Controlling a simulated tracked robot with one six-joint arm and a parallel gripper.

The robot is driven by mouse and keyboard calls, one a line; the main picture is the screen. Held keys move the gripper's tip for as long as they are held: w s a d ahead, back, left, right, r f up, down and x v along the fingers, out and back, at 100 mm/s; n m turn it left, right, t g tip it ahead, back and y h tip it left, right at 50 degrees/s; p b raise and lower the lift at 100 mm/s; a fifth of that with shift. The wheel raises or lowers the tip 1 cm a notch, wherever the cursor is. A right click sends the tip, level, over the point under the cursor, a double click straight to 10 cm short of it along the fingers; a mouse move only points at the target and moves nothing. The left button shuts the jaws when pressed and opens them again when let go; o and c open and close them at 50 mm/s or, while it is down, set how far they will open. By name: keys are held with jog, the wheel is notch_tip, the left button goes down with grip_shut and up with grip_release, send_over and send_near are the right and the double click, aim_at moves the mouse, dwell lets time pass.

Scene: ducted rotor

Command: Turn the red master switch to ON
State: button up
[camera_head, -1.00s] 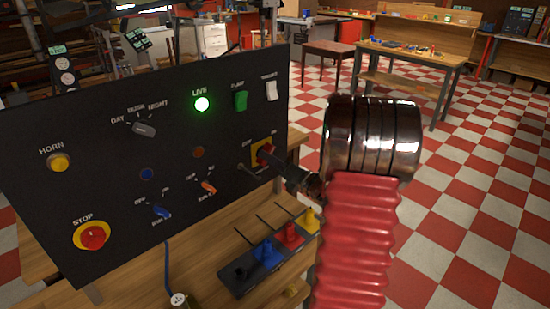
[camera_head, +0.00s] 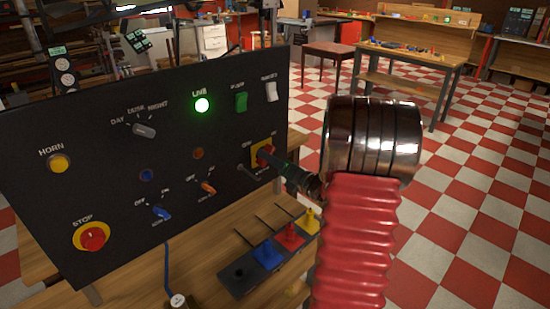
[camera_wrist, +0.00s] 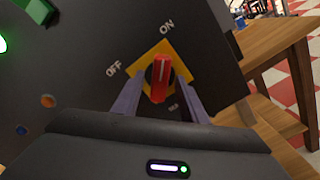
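The red master switch handle (camera_wrist: 161,78) stands on a yellow plate (camera_wrist: 152,52) on a black panel. In the wrist view the handle points up toward the ON label; OFF is to its left. My gripper (camera_wrist: 160,72) has one finger on each side of the handle. Dark and yellow gaps show between fingers and handle, so it looks open around it. In the head view the red switch (camera_head: 265,153) is at the panel's right edge, with my gripper (camera_head: 279,165) in front, partly hiding it.
Below is a dark block (camera_head: 240,283) with coloured pieces. Open checkered floor lies right.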

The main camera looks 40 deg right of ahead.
jog(key=shift+s, duration=0.1)
jog(key=s, duration=1.3)
jog(key=shift+s+d, duration=0.2)
jog(key=shift+s, duration=0.1)
jog(key=shift+f, duration=0.1)
